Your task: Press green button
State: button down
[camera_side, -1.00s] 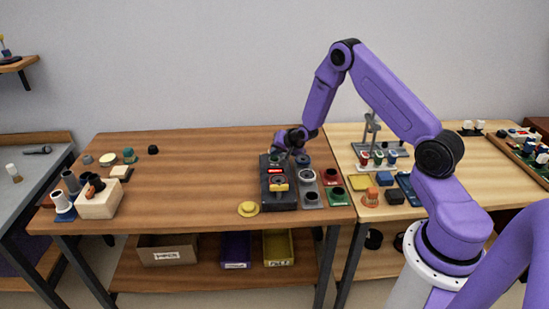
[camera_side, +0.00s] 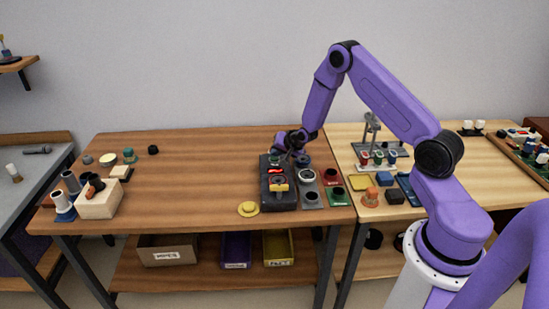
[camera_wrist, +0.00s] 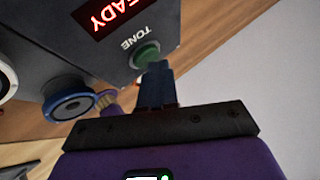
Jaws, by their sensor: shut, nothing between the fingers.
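The green button (camera_wrist: 147,53) is on the dark box (camera_wrist: 190,25) beside the word TONE in the wrist view. In the side view the dark box (camera_side: 279,200) stands at the right end of the brown table, and the button is small at its far end, near my gripper (camera_side: 287,152). My gripper (camera_wrist: 156,69) is shut and empty. Its fingertips are at the lower edge of the button and overlap it in the wrist view. I cannot tell whether they touch it or whether it is pushed in. A red display (camera_wrist: 103,17) on the box reads what looks like READY.
A blue-ringed round part (camera_wrist: 69,104) lies close beside the box. Grey, red and green blocks with round sockets (camera_side: 333,196) stand to its right. A yellow disc (camera_side: 248,209) lies to its left. The middle of the brown table (camera_side: 195,175) is clear.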

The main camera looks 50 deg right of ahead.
aim_at(277, 159)
jog(key=shift+f, duration=0.2)
dwell(0.5)
jog(key=shift+r, duration=0.95)
jog(key=shift+r, duration=2.45)
